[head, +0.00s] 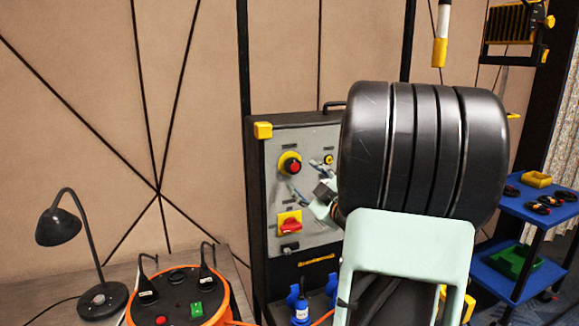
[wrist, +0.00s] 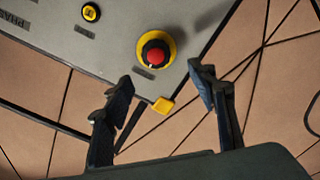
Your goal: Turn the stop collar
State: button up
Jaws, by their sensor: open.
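The stop collar is a yellow ring (head: 283,159) around a red button (head: 295,167), high on the grey control panel. In the wrist view the yellow collar (wrist: 141,46) shows whole, with a dark band between it and the red button (wrist: 156,56). My gripper (head: 303,179) is open and empty, in front of the panel, just below and right of the collar in the head view. In the wrist view the fingers of my gripper (wrist: 160,77) stand apart, with the collar beyond the gap between their tips. I see no contact. My arm hides the panel's right part in the head view.
A red rotary switch on a yellow plate (head: 289,224) sits lower on the panel. A small yellow-ringed button (wrist: 91,12) is beside the collar. A yellow corner block (head: 263,130) marks the panel's upper left. An orange cable reel (head: 178,306) and lamp (head: 61,228) stand left.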

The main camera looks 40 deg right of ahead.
aim_at(295, 167)
jog(key=x, duration=0.3)
jog(key=p+x, duration=0.1)
jog(key=x, duration=0.6)
jog(key=shift+w+d, duration=0.1)
jog(key=shift+d, duration=0.3)
jog(key=shift+c, duration=0.2)
jog(key=c, duration=1.1)
